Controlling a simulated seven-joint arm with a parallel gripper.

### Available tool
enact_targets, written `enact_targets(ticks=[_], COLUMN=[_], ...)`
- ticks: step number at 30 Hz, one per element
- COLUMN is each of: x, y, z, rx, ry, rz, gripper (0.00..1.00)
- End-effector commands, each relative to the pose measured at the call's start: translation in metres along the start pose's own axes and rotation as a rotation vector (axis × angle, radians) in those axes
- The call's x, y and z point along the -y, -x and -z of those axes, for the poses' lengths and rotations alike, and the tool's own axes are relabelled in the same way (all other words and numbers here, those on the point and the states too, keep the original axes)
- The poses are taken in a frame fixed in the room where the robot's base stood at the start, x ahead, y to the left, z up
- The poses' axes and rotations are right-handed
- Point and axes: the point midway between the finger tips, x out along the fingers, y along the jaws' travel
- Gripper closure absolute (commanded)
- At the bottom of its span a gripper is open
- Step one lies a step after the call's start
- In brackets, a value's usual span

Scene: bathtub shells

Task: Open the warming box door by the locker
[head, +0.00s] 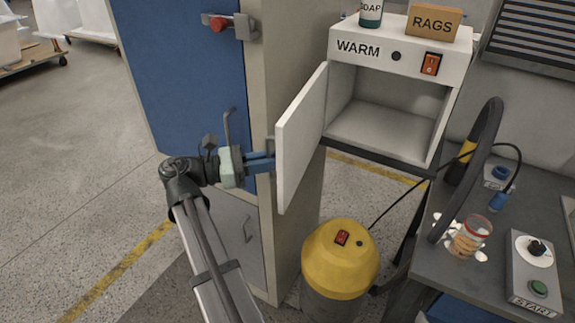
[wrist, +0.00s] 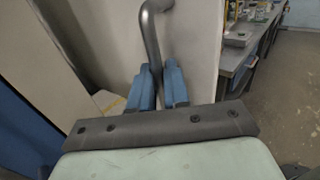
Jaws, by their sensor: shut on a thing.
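The warming box (head: 400,52), white and marked WARM, stands beside the locker with its front open and its inside bare. Its white door (head: 302,138) is swung wide open to the left, toward the blue locker (head: 185,70). My gripper (head: 262,162) is at the outer face of the door, its blue fingers level. In the wrist view my gripper (wrist: 160,88) is shut on the grey bar handle (wrist: 152,35) of the door (wrist: 186,45), one finger on each side of the bar. In the head view the gripped part of the handle is hidden.
A yellow-topped drum (head: 340,258) stands below the box. A bench (head: 470,275) at the right holds a START control box (head: 535,275) and a jar (head: 470,236). A soap bottle (head: 371,12) and a RAGS box (head: 433,22) sit on the warming box. Open floor lies at the left.

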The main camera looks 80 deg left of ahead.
Motion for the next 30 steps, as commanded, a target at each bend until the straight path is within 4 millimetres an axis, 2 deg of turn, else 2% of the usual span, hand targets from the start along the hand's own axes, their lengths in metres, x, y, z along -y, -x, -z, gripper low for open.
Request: enact_targets(ticks=[1,3,20,21,24,25,30], x=[-0.0126,-0.0156,-0.018,-0.018,-0.0176,-0.0173,-0.0158], y=[0.0025,0.0056,0.0084,0.0083,0.0087,0.0089,0.0099], z=[-0.0018,-0.0019,-0.0023,-0.0023,-0.002,-0.0018,-0.0012], rx=[0.003,0.003,0.005,0.005,0.004,0.004,0.003], ry=[0.0,0.0,-0.001,-0.001,-0.001,-0.001,-0.001], rz=[0.005,0.022,0.053,0.053,0.053,0.054,0.054], gripper=[1.0,1.0,1.0,0.81,0.72,0.69,0.69])
